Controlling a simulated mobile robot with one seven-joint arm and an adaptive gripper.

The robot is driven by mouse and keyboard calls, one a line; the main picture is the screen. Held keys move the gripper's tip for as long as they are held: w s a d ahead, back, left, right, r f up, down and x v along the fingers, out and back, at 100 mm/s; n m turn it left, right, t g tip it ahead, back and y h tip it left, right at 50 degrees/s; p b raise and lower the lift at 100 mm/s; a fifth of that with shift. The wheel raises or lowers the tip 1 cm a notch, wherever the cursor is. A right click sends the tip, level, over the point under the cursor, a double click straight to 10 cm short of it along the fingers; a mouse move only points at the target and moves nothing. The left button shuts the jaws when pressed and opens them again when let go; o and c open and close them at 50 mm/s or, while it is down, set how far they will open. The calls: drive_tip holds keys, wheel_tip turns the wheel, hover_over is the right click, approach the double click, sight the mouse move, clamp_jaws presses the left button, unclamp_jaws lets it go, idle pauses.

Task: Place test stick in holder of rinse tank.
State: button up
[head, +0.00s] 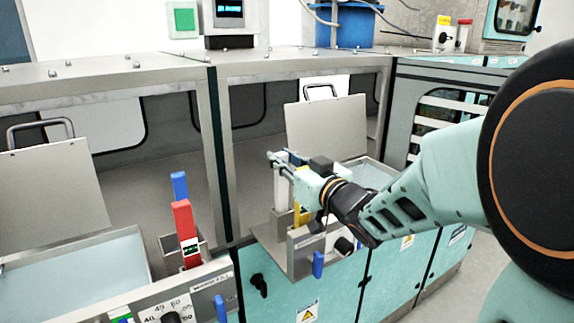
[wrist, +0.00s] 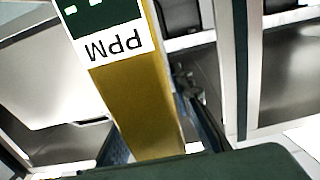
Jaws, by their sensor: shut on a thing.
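My gripper (head: 290,167) is shut on a yellow test stick (head: 302,212) above the front edge of the right tank (head: 372,176). In the wrist view the stick (wrist: 150,105) runs between my fingers (wrist: 155,140), with a dark display and a white "PPM" label. My gripper hides part of the stick in the head view, and I cannot tell whether its lower end touches a holder. A red test stick (head: 186,232) with a small display stands upright in a metal holder (head: 168,244) at the left tank (head: 85,268). No readable label tells which tank is for rinsing.
Raised metal lids with handles stand behind the left tank (head: 55,190) and the right tank (head: 328,126). A steel frame post (head: 217,150) stands between the bays. A blue upright piece (head: 180,186) is behind the red stick. A dial panel (head: 165,305) is at the lower left.

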drive_tip(key=shift+r, duration=0.15)
drive_tip(key=o, duration=1)
